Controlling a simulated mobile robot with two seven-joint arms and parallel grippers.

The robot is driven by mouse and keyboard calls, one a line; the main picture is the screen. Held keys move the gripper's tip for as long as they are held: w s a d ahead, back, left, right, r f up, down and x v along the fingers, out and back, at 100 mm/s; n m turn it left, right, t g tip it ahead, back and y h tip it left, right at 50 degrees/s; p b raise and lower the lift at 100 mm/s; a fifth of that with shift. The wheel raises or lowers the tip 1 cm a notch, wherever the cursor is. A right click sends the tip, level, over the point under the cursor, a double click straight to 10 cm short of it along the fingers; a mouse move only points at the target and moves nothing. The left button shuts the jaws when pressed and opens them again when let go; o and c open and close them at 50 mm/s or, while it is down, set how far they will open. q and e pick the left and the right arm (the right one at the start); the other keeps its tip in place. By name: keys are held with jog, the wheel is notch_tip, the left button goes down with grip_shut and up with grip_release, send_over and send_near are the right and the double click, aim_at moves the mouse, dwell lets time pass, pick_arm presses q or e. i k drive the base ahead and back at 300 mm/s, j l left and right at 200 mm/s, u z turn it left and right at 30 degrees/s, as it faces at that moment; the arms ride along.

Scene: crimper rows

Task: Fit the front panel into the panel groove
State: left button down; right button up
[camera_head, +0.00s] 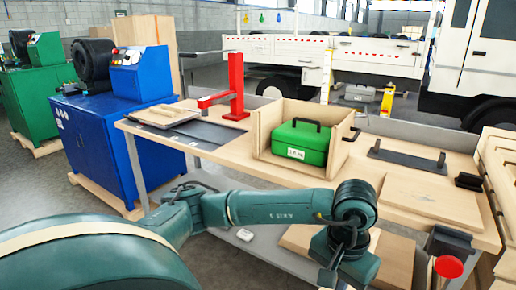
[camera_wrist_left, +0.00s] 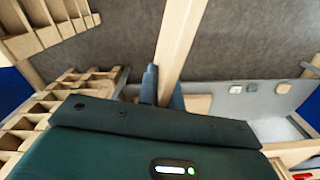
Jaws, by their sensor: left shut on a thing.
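My left gripper (camera_wrist_left: 164,88) is shut on a wooden panel (camera_wrist_left: 182,40), which shows edge-on as a pale strip between its two fingers in the wrist view. In the head view my left arm reaches in from the left and its wrist is low, in front of the table; the fingers are hidden there. A tan board (camera_head: 393,258) shows behind and beside the wrist; I cannot tell if it is the held panel. An open-fronted wooden crate (camera_head: 262,122) stands on the table with a green case (camera_head: 300,142) inside. Its groove is too small to make out.
The table (camera_head: 235,160) also bears a red stand (camera_head: 236,88), a dark mat with boards at left, a dark bar (camera_head: 405,158) and a flat board (camera_head: 432,199) at right. Blue machine (camera_head: 112,140) at left.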

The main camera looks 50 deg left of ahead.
aim_at(291, 166)
jog(key=i+u, duration=0.1)
jog(key=u, duration=1.3)
jog(key=i+l+u, duration=0.1)
jog(key=i+l, duration=0.8)
